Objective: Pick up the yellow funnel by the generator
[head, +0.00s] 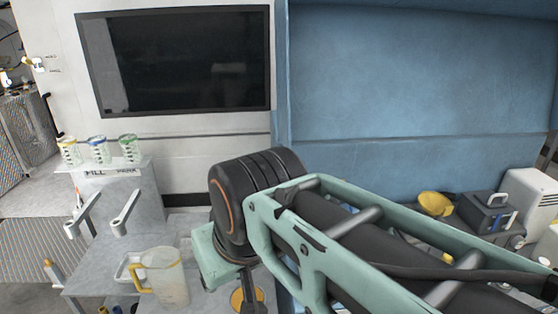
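The yellow funnel (436,203) is at the right, on a work surface in front of the blue wall panel. It sits just left of a dark grey boxy machine with a handle (487,211), which looks like the generator. Its lower edge is close to my arm's upper edge in the picture. My teal and black arm crosses the lower middle and right of the head view. My gripper's fingertips do not show, and I see nothing held.
A translucent jug with a yellow handle (167,278) stands on the grey bench at lower left. Several jars with coloured rims (98,150) stand on a raised shelf behind it. A white box (530,198) is at far right. A dark screen (180,60) hangs behind.

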